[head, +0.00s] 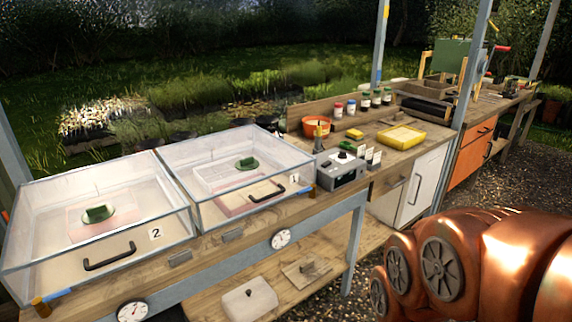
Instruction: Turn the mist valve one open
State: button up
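Two clear propagation boxes stand on the wooden bench. The right one (236,140), labelled 1, and the left one (85,176), labelled 2, each have a black handle in front and a green object inside. A brass-coloured fitting with a blue lever-like part (58,294) sits at the front left corner of box 2. My gripper is not in view.
A grey control box (342,170) stands right of box 1. Round dials (281,239) are on the front rail. A yellow tray (401,137) and an orange pot (316,126) stand farther back. Metal posts rise around the bench. Gravel lies at the right.

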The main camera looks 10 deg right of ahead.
aim_at(313, 187)
jog(key=u, duration=0.4)
jog(key=i, duration=0.95)
jog(key=u, duration=0.15)
